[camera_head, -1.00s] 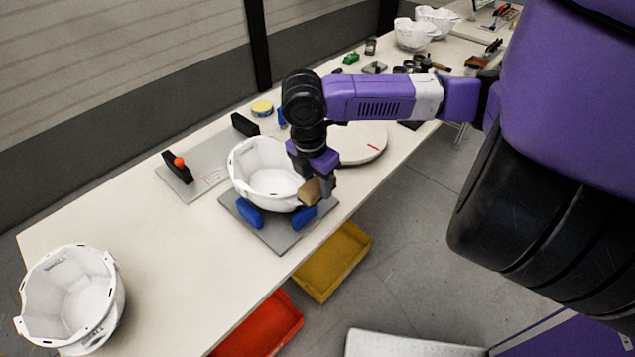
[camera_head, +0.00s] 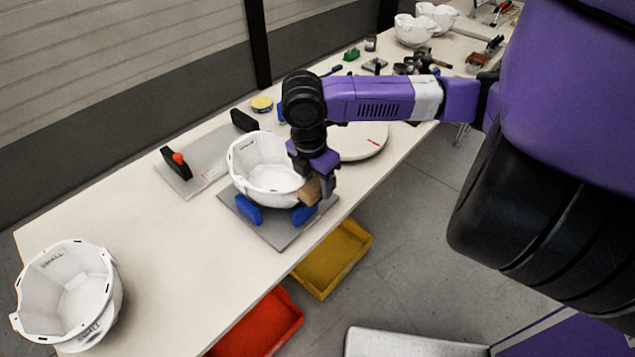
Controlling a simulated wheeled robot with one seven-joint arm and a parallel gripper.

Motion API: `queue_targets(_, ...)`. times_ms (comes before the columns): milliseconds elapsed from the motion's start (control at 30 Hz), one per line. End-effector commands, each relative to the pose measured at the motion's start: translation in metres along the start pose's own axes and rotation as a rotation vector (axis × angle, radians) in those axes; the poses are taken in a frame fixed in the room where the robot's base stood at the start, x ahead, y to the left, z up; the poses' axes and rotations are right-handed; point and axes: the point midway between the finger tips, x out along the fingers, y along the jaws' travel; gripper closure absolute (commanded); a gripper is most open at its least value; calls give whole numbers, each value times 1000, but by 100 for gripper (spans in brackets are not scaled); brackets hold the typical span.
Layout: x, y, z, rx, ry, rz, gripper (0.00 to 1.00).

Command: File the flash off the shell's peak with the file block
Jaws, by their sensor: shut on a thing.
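A white helmet shell (camera_head: 262,166) sits open side up in a cradle with blue pads (camera_head: 249,210) on a grey base plate (camera_head: 278,236). My gripper (camera_head: 318,178) is at the shell's right side, pointing down. It is shut on a tan file block (camera_head: 309,191), which is at the shell's right edge, above a blue pad. I cannot tell whether the block touches the shell. My gripper hides part of the shell's right rim, and I cannot make out the flash.
Another white shell (camera_head: 68,296) stands at the table's left end. A grey plate with a toggle clamp (camera_head: 176,171) lies behind the cradle. A white turntable disc (camera_head: 361,141) is behind my gripper. Yellow (camera_head: 333,262) and red (camera_head: 262,325) bins are below the table's front edge.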

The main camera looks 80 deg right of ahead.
Motion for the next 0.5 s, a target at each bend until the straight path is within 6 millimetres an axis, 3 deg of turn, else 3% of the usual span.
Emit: queue_targets(500,1,0,19,2,0,0,92)
